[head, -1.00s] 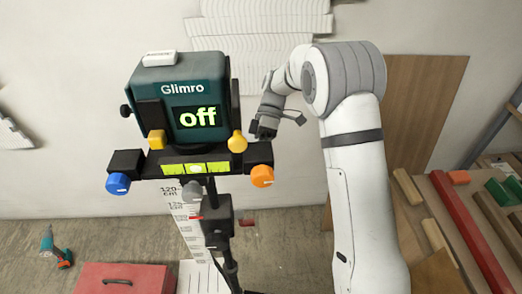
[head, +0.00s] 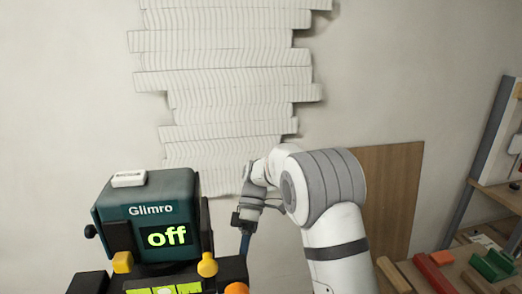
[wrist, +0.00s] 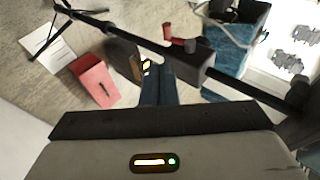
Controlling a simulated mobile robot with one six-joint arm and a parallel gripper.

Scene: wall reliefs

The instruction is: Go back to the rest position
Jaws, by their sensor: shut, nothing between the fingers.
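My gripper (head: 244,243) hangs below my bent white arm in the head view, just right of the dark teal Glimro device (head: 150,215). The device's screen (head: 168,236) reads "off". In the wrist view my gripper's dark blue fingers (wrist: 157,85) are together with nothing held, above the floor. In the head view the fingertips are partly hidden beside the device's orange knob (head: 236,288). A yellow knob (head: 207,265) sits at the device's lower right.
A relief of stacked pale strips (head: 225,85) is on the wall behind. A brown panel (head: 392,200) and a shelf (head: 497,195) stand right. The wrist view shows a red box (wrist: 97,80), a dark rod (wrist: 140,38) crossing near the fingers and a blue container (wrist: 230,50).

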